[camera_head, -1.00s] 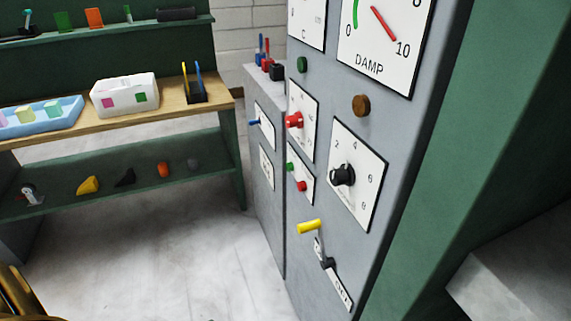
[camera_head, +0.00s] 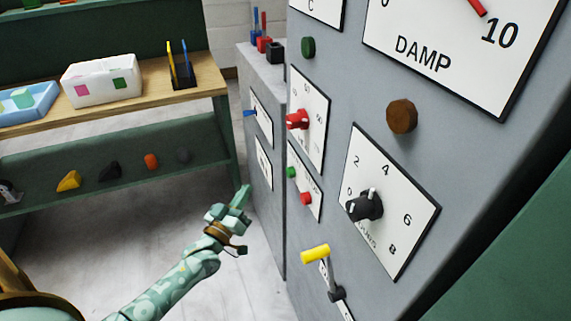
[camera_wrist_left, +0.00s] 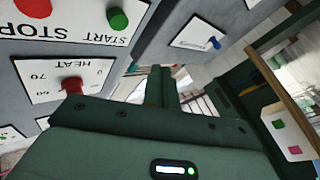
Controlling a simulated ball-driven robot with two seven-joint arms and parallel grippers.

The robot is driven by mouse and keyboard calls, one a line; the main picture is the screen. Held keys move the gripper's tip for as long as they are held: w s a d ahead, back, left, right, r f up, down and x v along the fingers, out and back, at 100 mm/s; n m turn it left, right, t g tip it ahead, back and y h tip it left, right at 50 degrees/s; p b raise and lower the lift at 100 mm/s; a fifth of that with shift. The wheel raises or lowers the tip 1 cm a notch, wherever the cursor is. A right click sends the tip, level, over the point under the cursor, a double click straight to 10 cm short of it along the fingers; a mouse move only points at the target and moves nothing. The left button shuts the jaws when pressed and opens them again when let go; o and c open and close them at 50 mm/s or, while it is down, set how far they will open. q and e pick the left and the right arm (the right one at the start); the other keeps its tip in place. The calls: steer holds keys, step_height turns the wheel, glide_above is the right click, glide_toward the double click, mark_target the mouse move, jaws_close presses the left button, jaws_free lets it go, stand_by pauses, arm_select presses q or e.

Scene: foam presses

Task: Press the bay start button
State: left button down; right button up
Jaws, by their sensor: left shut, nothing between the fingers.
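The green start button (camera_head: 291,172) sits on a small white panel on the grey cabinet, with a red button (camera_head: 305,198) below it. In the left wrist view the green button (camera_wrist_left: 118,18) is by the upside-down word START, with the red button (camera_wrist_left: 33,6) by STOP. My left gripper (camera_head: 243,192) is shut and empty, to the left of the panel and apart from it. Its fingers (camera_wrist_left: 160,85) show in the left wrist view, touching nothing. My right gripper is in neither view.
A red HEAT knob (camera_head: 297,120) sticks out above the buttons. A yellow-handled lever (camera_head: 315,253) juts out below, and a black knob (camera_head: 364,206) is to the right. A wooden bench (camera_head: 130,103) with a white box (camera_head: 102,80) stands at left. The floor before it is clear.

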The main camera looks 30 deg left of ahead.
mark_target(291, 172)
arm_select(q)
steer(key=shift+a+r+n+t, duration=0.15)
steer(key=shift+r+n+t, duration=0.35)
steer(key=shift+r, duration=0.4)
steer(key=w+d+b, duration=0.2)
steer(key=w+d, duration=0.3)
steer(key=w, duration=0.1)
steer(key=shift+w+d, duration=0.3)
steer(key=shift+d, duration=0.1)
steer(key=shift+w, duration=0.1)
stand_by(1.5)
